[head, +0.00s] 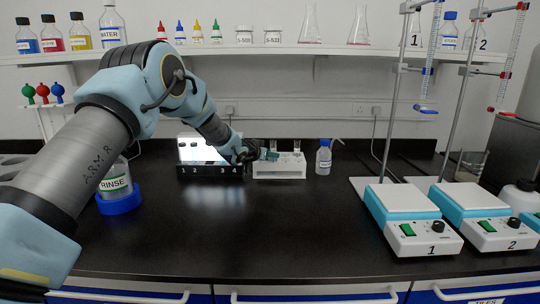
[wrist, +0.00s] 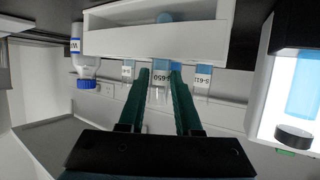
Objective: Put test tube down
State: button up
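A clear test tube labelled S-650 (wrist: 159,82) is between my gripper's two green fingers (wrist: 160,75) in the wrist view, which looks upside down. The fingers lie close along both sides of it and appear shut on it. The tube lines up with the white rack (wrist: 110,42), and a blue end shows in the rack's opening. I cannot tell whether it rests fully in the rack. In the head view my gripper (head: 268,155) is at the left part of the white rack (head: 280,174). Two other labelled tubes (wrist: 203,78) (wrist: 127,72) flank the held one.
A black block numbered 1 to 4 (head: 208,170) stands just left of the rack. A small wash bottle (head: 323,158) stands to its right. Two hotplate stirrers (head: 400,202) (head: 482,200) stand farther right, and a rinse bottle (head: 116,182) at left. The middle counter is clear.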

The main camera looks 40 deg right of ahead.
jog(key=o, duration=0.3)
jog(key=shift+o, duration=0.2)
jog(key=shift+r, duration=0.25)
jog(key=b+v, duration=0.2)
jog(key=v, duration=1)
jog(key=shift+b, duration=0.3)
